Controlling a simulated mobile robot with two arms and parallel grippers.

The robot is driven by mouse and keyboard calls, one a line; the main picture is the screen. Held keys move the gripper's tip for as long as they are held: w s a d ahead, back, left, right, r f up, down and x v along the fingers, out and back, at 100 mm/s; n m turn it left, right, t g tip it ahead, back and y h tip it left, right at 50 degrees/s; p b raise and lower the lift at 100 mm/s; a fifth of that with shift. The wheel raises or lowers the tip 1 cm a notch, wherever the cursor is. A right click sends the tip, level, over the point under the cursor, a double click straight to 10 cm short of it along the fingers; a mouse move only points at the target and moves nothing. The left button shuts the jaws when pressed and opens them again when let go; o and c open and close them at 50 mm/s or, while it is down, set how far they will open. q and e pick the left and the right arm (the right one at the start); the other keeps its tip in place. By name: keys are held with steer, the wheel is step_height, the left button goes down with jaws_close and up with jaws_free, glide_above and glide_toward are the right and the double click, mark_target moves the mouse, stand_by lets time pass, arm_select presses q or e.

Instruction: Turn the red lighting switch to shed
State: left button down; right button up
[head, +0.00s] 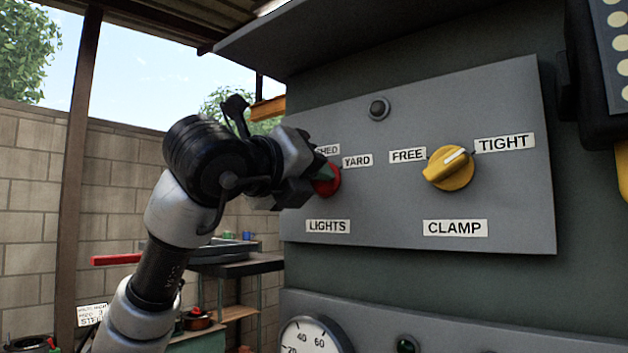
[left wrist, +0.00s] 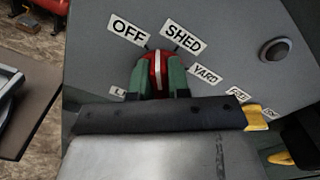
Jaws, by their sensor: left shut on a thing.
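The red lighting switch (head: 331,184) is on the grey panel above the LIGHTS label (head: 328,227). My left gripper (head: 318,178) comes from the left and is shut on it, hiding part of it in the head view. In the left wrist view, the red switch (left wrist: 157,66) sits between the two green fingertips of my gripper (left wrist: 160,80). Its white line points up, roughly between the OFF label (left wrist: 130,30) and the SHED label (left wrist: 184,38); the exact setting is hard to tell. The YARD label (left wrist: 205,75) is to the right. My right gripper is not in view.
The yellow clamp switch (head: 449,168) is right of the red one, between FREE and TIGHT labels. A dark round button (head: 378,108) sits above on the panel. A gauge (head: 315,338) is below. A workbench (head: 235,265) stands behind my left arm.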

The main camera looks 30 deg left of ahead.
arm_select(q)
steer(key=m, duration=0.3)
steer(key=shift+d+f+m, duration=0.1)
steer(key=shift+m, duration=0.2)
steer(key=shift+d+m, duration=0.1)
steer(key=shift+m, duration=1.7)
steer(key=c, duration=1.1)
jaws_free()
steer(key=shift+s, duration=0.1)
